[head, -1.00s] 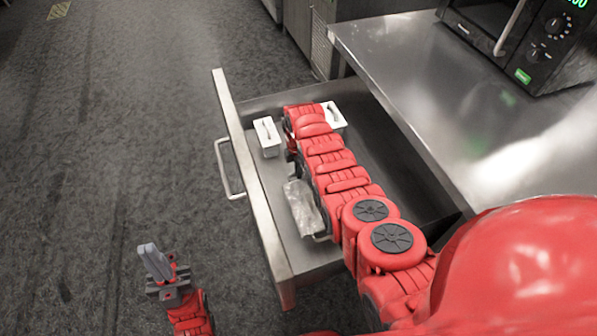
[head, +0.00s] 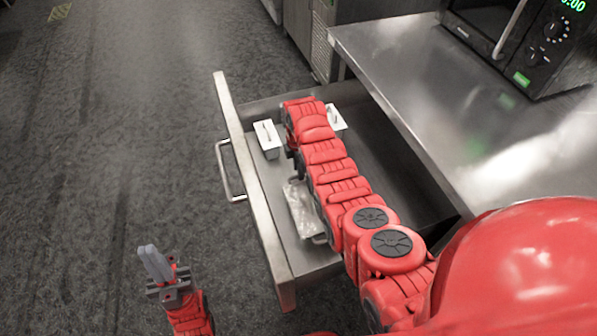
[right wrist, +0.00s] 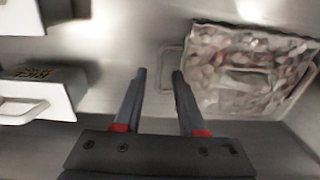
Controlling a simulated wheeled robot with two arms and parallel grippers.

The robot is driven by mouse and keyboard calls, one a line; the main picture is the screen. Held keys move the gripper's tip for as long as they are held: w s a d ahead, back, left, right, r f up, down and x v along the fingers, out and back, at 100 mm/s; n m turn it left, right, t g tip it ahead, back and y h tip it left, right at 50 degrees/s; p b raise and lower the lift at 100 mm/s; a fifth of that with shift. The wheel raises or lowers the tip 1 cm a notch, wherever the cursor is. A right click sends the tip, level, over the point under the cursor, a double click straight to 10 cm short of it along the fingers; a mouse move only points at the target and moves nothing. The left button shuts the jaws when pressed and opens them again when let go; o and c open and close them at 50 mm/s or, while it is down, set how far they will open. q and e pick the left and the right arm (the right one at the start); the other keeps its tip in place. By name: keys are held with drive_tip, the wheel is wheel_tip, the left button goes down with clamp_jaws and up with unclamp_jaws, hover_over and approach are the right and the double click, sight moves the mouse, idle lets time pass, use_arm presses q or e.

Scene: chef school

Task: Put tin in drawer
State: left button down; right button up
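The drawer (head: 262,205) is pulled open and holds several containers. Two white boxes with handles, one at the left (head: 267,138) and one partly behind my arm (head: 337,121), are in its far part. They also show at the left of the right wrist view (right wrist: 35,95). A clear-looking pack with reddish contents (head: 302,210) and a wire loop lies in the near part; I cannot tell which is the tin. My right gripper (right wrist: 158,74) is open and empty inside the drawer, with the pack (right wrist: 245,68) beside its right finger. My left gripper (head: 154,262) looks shut and empty, outside the drawer.
The steel counter (head: 440,90) overhangs the drawer's right side. A microwave (head: 530,45) stands on it at the back right. The drawer handle (head: 224,172) sticks out to the left. The floor (head: 110,150) left of the drawer is clear.

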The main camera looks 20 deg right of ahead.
wheel_tip(320, 180, up, 9)
drive_tip(key=shift+w, duration=0.15)
drive_tip(key=shift+f, duration=0.1)
idle(0.5)
